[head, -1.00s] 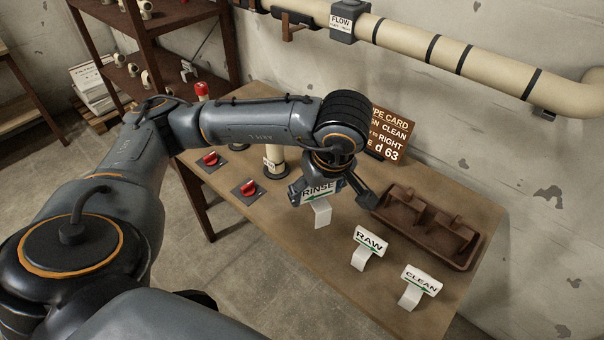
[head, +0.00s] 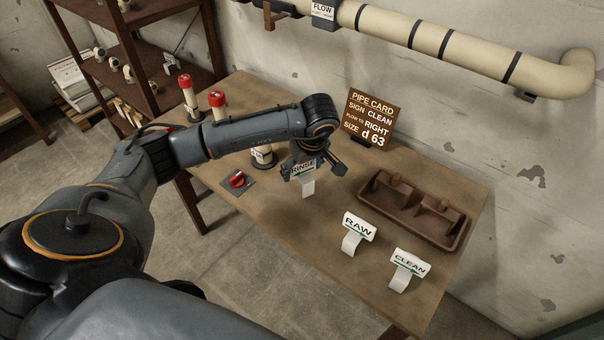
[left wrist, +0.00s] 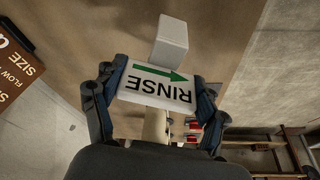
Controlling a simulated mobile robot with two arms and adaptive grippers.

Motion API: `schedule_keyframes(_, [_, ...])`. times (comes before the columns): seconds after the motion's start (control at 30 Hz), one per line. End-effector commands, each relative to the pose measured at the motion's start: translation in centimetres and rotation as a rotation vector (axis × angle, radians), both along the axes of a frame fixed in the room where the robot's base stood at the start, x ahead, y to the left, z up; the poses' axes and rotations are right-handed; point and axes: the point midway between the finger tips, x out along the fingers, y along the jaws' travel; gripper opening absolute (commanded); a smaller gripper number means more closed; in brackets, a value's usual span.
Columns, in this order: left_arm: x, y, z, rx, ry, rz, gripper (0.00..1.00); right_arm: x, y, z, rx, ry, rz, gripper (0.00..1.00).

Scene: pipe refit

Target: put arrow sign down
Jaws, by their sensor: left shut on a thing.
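My left gripper (head: 308,165) is shut on the white RINSE sign (head: 307,186), which has a green arrow. In the left wrist view the RINSE sign (left wrist: 158,87) sits between both fingers, its lettering upside down and its white tail pointing away. I cannot tell for sure whether the tail touches the table (head: 270,205). The RAW sign (head: 359,227) and the CLEAN sign (head: 410,264) stand on the table, to the right and nearer the front edge. My right gripper is not in view.
A brown divided tray (head: 414,210) lies right of the gripper. The pipe card (head: 371,118) stands behind, reading CLEAN, RIGHT, d 63. A red knob (head: 237,180) and red-topped posts (head: 217,100) are at the left. A cream pipe (head: 440,42) runs along the wall.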

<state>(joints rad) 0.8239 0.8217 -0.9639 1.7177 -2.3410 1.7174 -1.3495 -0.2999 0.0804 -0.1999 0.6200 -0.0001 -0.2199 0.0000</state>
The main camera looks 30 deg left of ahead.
Motion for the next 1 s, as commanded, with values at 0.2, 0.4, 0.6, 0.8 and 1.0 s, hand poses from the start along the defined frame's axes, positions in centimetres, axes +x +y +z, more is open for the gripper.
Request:
schedule_keyframes(0.2, [0.3, 0.2, -2.7, 0.001, 0.003, 0.000, 0.44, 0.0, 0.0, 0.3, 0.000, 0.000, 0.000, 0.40])
schedule_keyframes(0.4, [0.3, 0.3, -3.5, 0.001, 0.000, 0.000, 0.44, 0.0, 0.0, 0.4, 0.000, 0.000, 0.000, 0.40])
schedule_keyframes(0.6, [0.3, 0.3, -3.9, 0.001, 0.000, 0.000, 0.44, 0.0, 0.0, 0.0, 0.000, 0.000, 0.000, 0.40])
schedule_keyframes(0.8, [0.3, 0.2, -3.8, 0.001, 0.000, 0.000, 0.95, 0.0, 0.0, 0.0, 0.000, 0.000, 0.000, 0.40])
schedule_keyframes(1.0, [0.3, 0.2, -3.8, 0.001, 0.000, 0.000, 0.95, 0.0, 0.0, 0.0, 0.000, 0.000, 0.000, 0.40])
